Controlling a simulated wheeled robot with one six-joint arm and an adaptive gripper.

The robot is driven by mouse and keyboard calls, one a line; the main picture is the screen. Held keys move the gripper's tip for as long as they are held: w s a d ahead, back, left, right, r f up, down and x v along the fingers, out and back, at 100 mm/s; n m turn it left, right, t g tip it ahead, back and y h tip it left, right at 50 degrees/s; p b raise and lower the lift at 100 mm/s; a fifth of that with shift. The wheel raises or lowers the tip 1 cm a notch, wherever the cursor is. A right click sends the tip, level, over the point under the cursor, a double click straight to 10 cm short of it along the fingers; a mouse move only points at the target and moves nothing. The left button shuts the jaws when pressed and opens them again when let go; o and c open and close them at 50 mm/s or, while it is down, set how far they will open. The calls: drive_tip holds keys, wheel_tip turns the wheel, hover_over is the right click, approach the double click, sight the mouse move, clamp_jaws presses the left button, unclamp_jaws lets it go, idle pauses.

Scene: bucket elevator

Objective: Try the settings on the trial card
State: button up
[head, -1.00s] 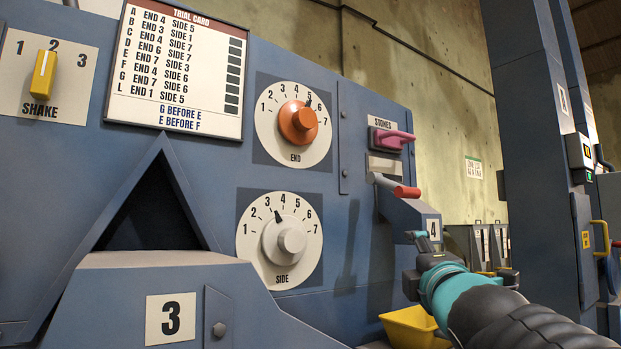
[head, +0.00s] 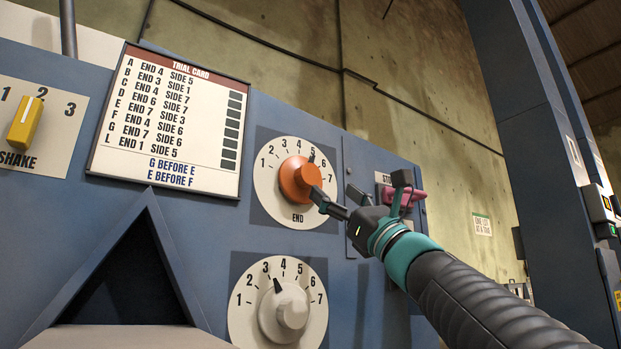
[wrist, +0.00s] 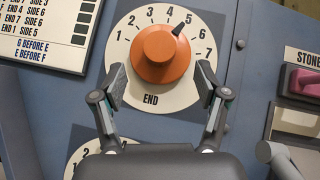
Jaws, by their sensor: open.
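My gripper (head: 361,187) is open, in front of the upper dial. In the wrist view its fingers (wrist: 160,82) stand apart on either side below the orange END knob (wrist: 161,55), with nothing between them. In the head view the END knob (head: 296,178) is partly hidden by one finger; its pointer is at 5. The white SIDE knob (head: 290,311) below points between 3 and 4. The yellow SHAKE knob (head: 25,124) points at 2. The trial card (head: 165,125) lists settings A to G and L, with dark boxes at right and "G before E, E before F" below.
A pink STONES handle (head: 415,195) is right of the dials, partly behind my gripper. A triangular opening (head: 130,290) is at lower left. A blue column (head: 515,110) rises at right. A small sign (head: 482,225) hangs on the back wall.

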sight(311, 173)
drive_tip(key=p+x, duration=0.3)
drive_tip(key=x, duration=0.5)
drive_tip(key=shift+w+a+r+p, duration=0.15)
drive_tip(key=shift+a+r+p, duration=0.1)
drive_tip(key=shift+p, duration=0.1)
drive_tip(key=c, duration=1.2)
